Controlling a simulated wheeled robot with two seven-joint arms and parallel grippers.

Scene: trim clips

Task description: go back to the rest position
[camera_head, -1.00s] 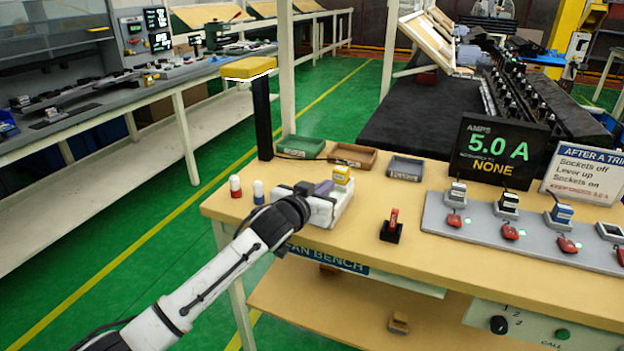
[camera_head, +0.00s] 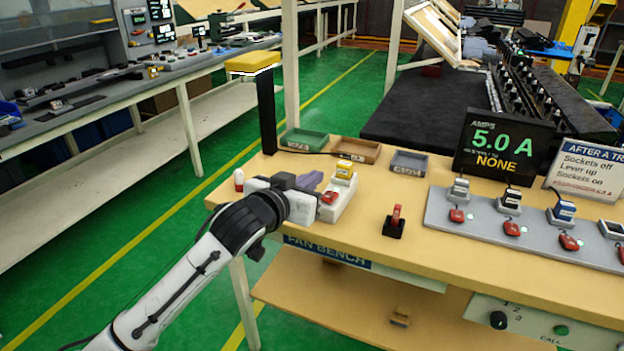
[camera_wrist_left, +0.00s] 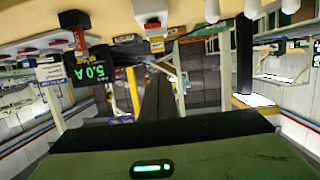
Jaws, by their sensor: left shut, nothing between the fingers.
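My left arm comes in from the lower left in the head view. Its gripper (camera_head: 312,179) is over the left part of the tan bench (camera_head: 360,230), in front of a white socket block. The jaws are shut and hold nothing. The green-lit gripper body (camera_wrist_left: 155,168) fills the bottom of the left wrist view, with the dark shut fingers (camera_wrist_left: 157,98) above it. My right gripper is not in view.
The white block (camera_head: 346,203) carries a yellow plug (camera_head: 344,168) and red switch. Behind are small trays (camera_head: 358,150) and a lamp post (camera_head: 266,115). A grey socket panel (camera_head: 470,212) and display (camera_head: 500,150) stand right.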

